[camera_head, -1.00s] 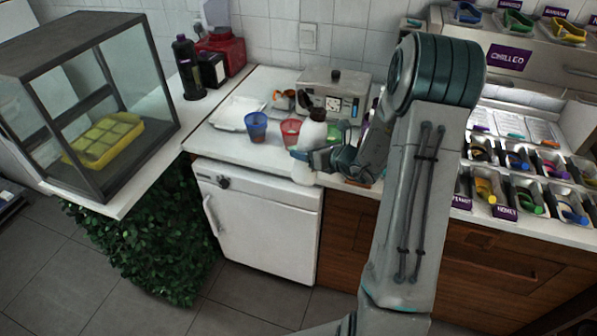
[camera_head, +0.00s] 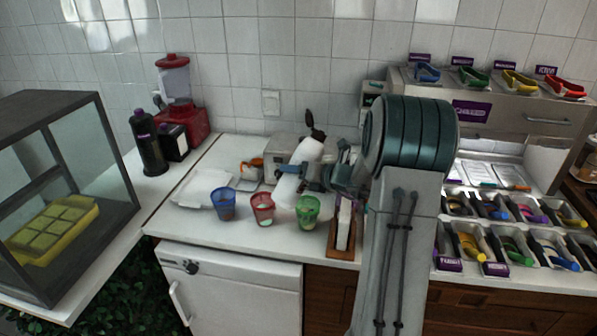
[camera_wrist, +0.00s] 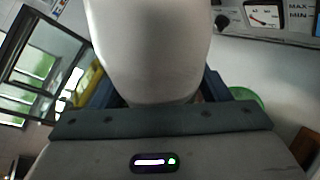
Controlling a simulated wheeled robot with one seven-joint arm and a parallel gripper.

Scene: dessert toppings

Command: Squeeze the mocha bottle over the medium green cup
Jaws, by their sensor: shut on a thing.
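The white bottle with a dark cap (camera_head: 302,158) is in my gripper (camera_head: 312,177), which is shut on its body. The bottle is tilted, its dark cap up and to the right, its base down and to the left. In the head view its base appears behind and above the red and green cups. The green cup (camera_head: 308,213) stands upright on the counter, just below and in front of the gripper. In the wrist view the bottle's body (camera_wrist: 150,45) fills the top middle, and a green rim (camera_wrist: 245,94) shows at right. The bottle's label is not readable.
A red cup (camera_head: 262,209) and a blue cup (camera_head: 223,204) stand left of the green cup. A metal machine (camera_head: 282,150) is behind the bottle. A napkin holder (camera_head: 342,238) stands right of the green cup. A white tray (camera_head: 199,192) lies at left.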

